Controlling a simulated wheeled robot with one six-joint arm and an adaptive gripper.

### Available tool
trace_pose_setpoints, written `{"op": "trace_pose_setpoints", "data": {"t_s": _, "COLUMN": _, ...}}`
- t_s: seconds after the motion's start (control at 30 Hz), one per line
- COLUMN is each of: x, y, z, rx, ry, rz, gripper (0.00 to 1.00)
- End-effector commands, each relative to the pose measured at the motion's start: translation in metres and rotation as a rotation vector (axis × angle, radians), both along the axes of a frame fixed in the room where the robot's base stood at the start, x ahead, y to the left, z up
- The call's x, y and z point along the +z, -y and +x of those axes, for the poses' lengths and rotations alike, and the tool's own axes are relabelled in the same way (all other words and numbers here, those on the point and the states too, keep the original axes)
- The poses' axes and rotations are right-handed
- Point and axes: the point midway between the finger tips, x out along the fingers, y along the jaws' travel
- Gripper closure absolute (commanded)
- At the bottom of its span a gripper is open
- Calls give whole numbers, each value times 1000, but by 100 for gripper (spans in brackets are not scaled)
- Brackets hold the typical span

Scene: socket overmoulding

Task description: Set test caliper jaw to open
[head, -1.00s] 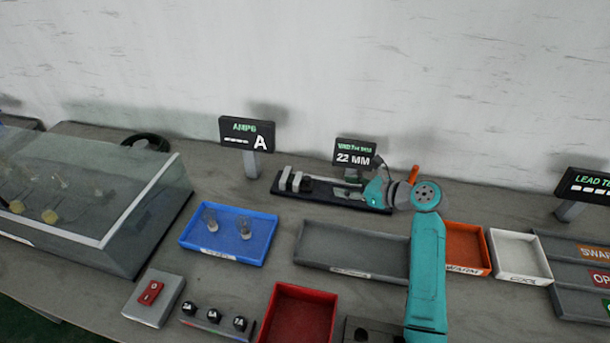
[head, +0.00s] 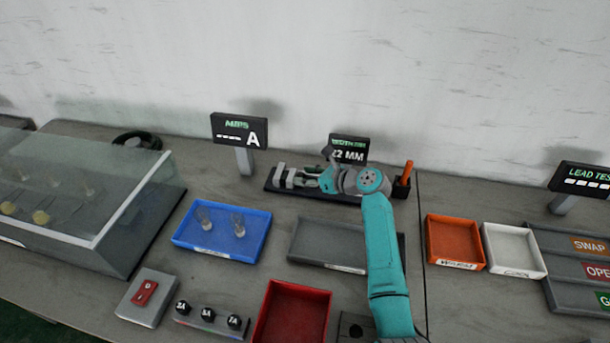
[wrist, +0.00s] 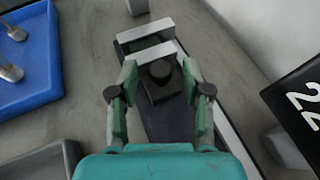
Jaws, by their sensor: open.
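The test caliper (head: 272,184) is a dark base with a pale rail and upright metal jaws (head: 280,173) at its left end, in front of the wall. In the wrist view the caliper jaws (wrist: 146,29) stand ahead, with a gap between them. A dark sliding block with a round black knob (wrist: 160,71) sits just behind the nearer jaw. My gripper (wrist: 158,78) is open, with one finger on each side of the knob block; I cannot tell whether they touch it. In the head view my gripper (head: 312,178) partly hides the caliper's middle.
A width display (head: 348,150) stands behind the caliper, partly hidden, its visible text ending "2 MM". An orange-handled tool (head: 405,175) stands in a holder at the right end. A blue tray (head: 222,255) and a grey tray (head: 330,264) lie in front.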

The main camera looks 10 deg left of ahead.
Motion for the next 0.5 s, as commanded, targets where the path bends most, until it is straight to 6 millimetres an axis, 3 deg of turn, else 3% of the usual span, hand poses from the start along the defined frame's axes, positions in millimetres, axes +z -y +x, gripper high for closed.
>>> {"op": "trace_pose_setpoints", "data": {"t_s": 0.37, "x": -1, "y": -4, "z": 2, "rx": -1, "ry": 0, "rz": 0, "gripper": 54}}
{"op": "trace_pose_setpoints", "data": {"t_s": 0.5, "x": -1, "y": -3, "z": 2, "rx": -1, "ry": 0, "rz": 0, "gripper": 89}}
